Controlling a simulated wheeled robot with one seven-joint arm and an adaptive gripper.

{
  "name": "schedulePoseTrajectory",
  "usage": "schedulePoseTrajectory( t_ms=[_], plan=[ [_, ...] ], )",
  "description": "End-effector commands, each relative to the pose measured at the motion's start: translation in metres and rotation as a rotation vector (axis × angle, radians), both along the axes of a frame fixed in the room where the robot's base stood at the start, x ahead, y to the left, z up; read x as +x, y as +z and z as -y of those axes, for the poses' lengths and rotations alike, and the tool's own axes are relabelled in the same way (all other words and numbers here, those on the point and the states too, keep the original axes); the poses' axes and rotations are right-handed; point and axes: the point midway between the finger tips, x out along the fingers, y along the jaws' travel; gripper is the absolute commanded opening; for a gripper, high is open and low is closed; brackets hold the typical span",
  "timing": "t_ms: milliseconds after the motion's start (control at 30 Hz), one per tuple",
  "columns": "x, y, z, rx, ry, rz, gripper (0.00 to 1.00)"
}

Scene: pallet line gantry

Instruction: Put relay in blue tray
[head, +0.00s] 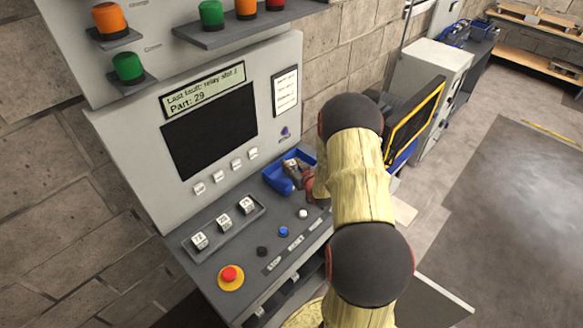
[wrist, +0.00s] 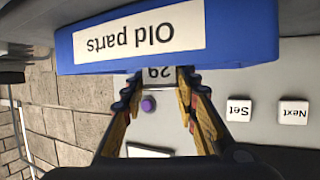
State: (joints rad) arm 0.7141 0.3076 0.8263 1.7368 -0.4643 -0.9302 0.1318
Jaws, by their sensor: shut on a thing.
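The blue tray (head: 274,180) sits at the back right of the console's ledge. In the wrist view its wall (wrist: 230,42) carries a label that reads "Old parts", upside down. My gripper (head: 297,165) is at the tray, with its fingers over it in the head view. In the wrist view my gripper (wrist: 157,85) is shut on a small grey relay (wrist: 158,72) marked 29, partly hidden behind the tray's wall. I cannot tell whether the relay touches the tray floor.
A grey rack (head: 212,251) holds three numbered white blocks. A red stop button (head: 230,274) and several small buttons line the ledge. The console screen (head: 206,90) reads "Last fault: relay slot 2, Part: 29". A grey cabinet (head: 425,80) stands beyond my arm.

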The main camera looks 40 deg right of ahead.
Motion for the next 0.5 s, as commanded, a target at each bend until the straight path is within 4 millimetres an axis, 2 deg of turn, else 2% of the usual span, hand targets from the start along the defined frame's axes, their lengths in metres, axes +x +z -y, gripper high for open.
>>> schedulePoseTrajectory(
  t_ms=[100, 467, 500],
  plan=[
    [0.0001, -0.0129, 0.0006, -0.001, -0.001, 0.001, 0.04],
    [-0.0001, -0.0167, 0.0006, -0.002, -0.001, 0.001, 0.04],
    [-0.0002, -0.0173, 0.0005, -0.001, -0.001, 0.001, 0.3]
  ],
)
